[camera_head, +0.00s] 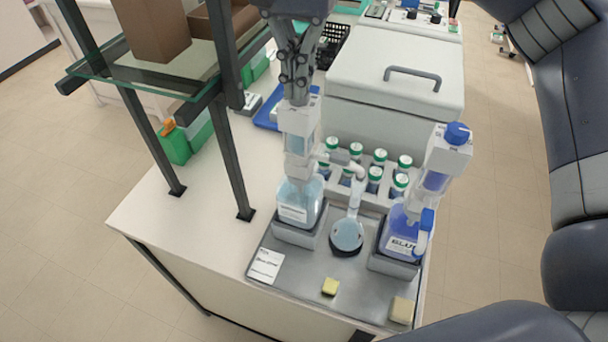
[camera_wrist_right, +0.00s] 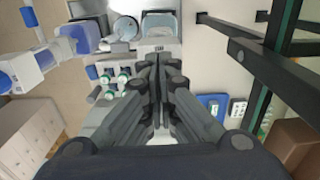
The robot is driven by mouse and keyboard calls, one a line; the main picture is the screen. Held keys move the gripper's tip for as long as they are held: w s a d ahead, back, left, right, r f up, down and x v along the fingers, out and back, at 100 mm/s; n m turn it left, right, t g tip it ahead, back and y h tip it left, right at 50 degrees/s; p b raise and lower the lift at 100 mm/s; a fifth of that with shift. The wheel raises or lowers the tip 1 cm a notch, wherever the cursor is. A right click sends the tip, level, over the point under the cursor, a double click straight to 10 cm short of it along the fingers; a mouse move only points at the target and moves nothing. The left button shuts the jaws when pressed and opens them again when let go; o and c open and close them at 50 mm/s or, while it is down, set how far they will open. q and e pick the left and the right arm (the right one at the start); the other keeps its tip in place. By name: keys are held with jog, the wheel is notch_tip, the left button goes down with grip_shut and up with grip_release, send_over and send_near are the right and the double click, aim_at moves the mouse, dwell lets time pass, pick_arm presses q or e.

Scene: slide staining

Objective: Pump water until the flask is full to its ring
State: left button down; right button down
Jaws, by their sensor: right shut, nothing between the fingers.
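The water bottle (camera_head: 298,208) is clear with pale blue liquid and stands in a grey holder. Its white pump head (camera_head: 299,122) rises above it, with a spout toward the flask. The flask (camera_head: 347,234) has a round bulb with pale blue liquid and a narrow neck under the spout; I cannot make out its ring or the exact level. It also shows in the wrist view (camera_wrist_right: 126,28). My right gripper (camera_head: 297,100) is shut and empty, pointing down at the pump's top; whether it touches is unclear. Its fingers show in the wrist view (camera_wrist_right: 159,62). My left gripper is not in view.
A blue-dye bottle (camera_head: 399,232) with a blue-capped pump stands right of the flask. A rack of green-capped bottles (camera_head: 374,178) is behind. A dark-framed glass shelf (camera_head: 95,66) stands left. Yellow sponges (camera_head: 330,287) lie on the grey tray (camera_head: 300,292).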

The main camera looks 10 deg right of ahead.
jog(key=shift+f, duration=0.65)
dwell(0.4)
jog(key=shift+r+p, duration=0.95)
jog(key=shift+r, duration=0.65)
jog(key=shift+f, duration=0.2)
jog(key=shift+f+b, duration=1.05)
jog(key=shift+f, duration=0.35)
dwell(0.5)
